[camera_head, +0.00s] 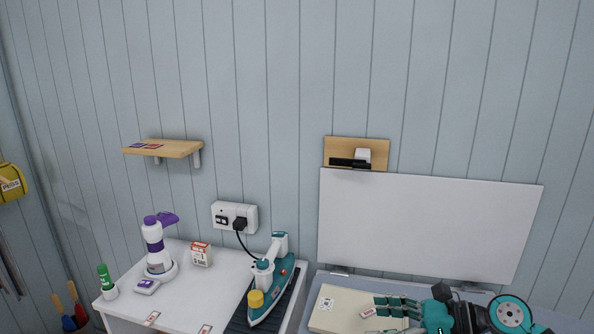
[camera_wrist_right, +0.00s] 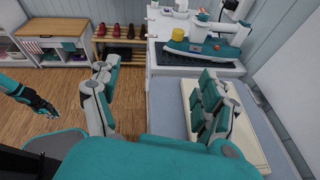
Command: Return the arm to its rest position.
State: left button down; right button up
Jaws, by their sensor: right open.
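My right gripper (camera_head: 395,306) comes in from the right at the bottom of the head view, over a pale flat panel (camera_head: 328,322) on the grey-blue top. In the right wrist view my right gripper (camera_wrist_right: 160,85) has its two fingers wide apart, with nothing between them. Its right finger is over or beside the pale panel; I cannot tell if they touch. My left gripper (camera_wrist_right: 38,102) shows in part at the left edge of the right wrist view, over the wooden floor; its jaws are unclear. It is not in the head view.
A teal iron (camera_head: 273,284) stands on a dark mat, left of my right gripper. A white and purple appliance (camera_head: 155,245), a small box (camera_head: 201,254) and a green-capped bottle (camera_head: 106,280) share the white top. A white upright panel (camera_head: 425,225) stands behind. Wooden floor (camera_wrist_right: 60,85) is open.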

notch_tip(320, 180, up, 6)
jog(key=a+m+t+h, duration=0.1)
jog(key=m+t, duration=1.2)
jog(key=m, duration=0.5)
jog(key=s+d+f+m+g+h, duration=0.15)
jog(key=d+f+m+h, duration=0.25)
jog(key=f+m+h, duration=0.45)
jog(key=s+d+f+m+g+h, duration=0.1)
jog(key=s+d+f+m+h, duration=0.3)
jog(key=m, duration=0.8)
jog(key=s+a+f+m+g, duration=0.1)
jog(key=s+f+m+g, duration=0.45)
jog(key=s, duration=0.55)
jog(key=s+a+f+m+g, duration=0.1)
jog(key=s+f+m+g, duration=0.1)
jog(key=s+f+g, duration=0.6)
jog(key=s+f, duration=0.2)
jog(key=f, duration=1.2)
jog(key=s+f, duration=0.3)
jog(key=f, duration=1.1)
jog(key=s+d+f, duration=0.2)
jog(key=s+f, duration=1.2)
jog(key=s, duration=0.1)
jog(key=shift+f+n+g, duration=0.3)
jog(key=shift+f+g, duration=0.05)
jog(key=shift+g, duration=0.05)
jog(key=shift+d, duration=0.1)
